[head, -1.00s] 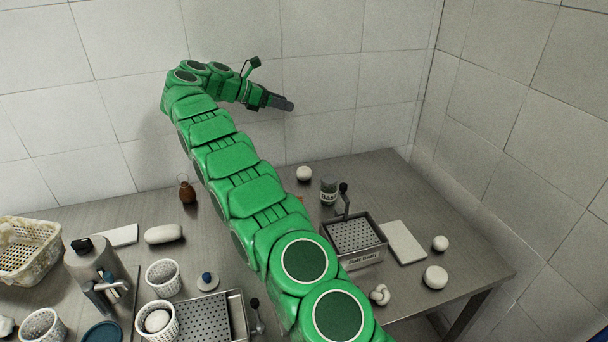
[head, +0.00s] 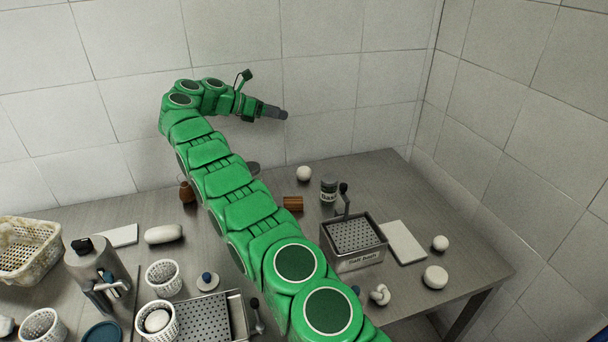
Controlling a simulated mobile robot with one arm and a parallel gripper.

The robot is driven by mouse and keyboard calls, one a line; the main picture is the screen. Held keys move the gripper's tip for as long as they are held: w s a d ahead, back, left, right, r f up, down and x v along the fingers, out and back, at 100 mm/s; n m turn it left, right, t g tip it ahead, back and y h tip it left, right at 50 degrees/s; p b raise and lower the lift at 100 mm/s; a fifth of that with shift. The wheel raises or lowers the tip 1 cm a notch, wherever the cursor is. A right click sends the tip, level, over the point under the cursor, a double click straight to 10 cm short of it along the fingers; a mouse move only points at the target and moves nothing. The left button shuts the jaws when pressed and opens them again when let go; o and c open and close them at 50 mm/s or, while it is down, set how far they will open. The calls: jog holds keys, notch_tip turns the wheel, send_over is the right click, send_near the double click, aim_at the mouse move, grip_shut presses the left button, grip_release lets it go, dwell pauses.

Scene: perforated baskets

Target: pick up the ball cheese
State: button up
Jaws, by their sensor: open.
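Several round white cheeses are in the head view, and I cannot tell for certain which is the ball cheese. The most ball-like one (head: 304,173) sits alone at the back of the table, near the wall. A small round one (head: 440,243) and a larger, flatter one (head: 435,277) lie at the right. Another round white piece (head: 157,319) is in a small perforated basket (head: 160,332) at the front. My gripper (head: 284,114) is open, raised in front of the tiled wall, up and slightly left of the back ball and apart from it. Its fingers look small and nearly edge-on.
Behind the back ball is the wall. Near it stand a dark labelled jar (head: 328,190), a brown wooden piece (head: 293,203) and a "Salt Bath" metal tray (head: 361,262). A white slab (head: 402,243) lies right of the tray. Baskets and a metal dispenser (head: 97,267) crowd the left.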

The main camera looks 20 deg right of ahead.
send_near(298, 172)
jog(key=shift+w+d+f, duration=0.1)
jog(key=shift+d+f, duration=0.75)
jog(key=shift+d, duration=0.35)
jog(key=shift+x, duration=3.9)
jog(key=shift+w+r, duration=0.1)
jog(key=shift+r, duration=0.05)
jog(key=c, duration=0.7)
jog(key=shift+r, duration=0.1)
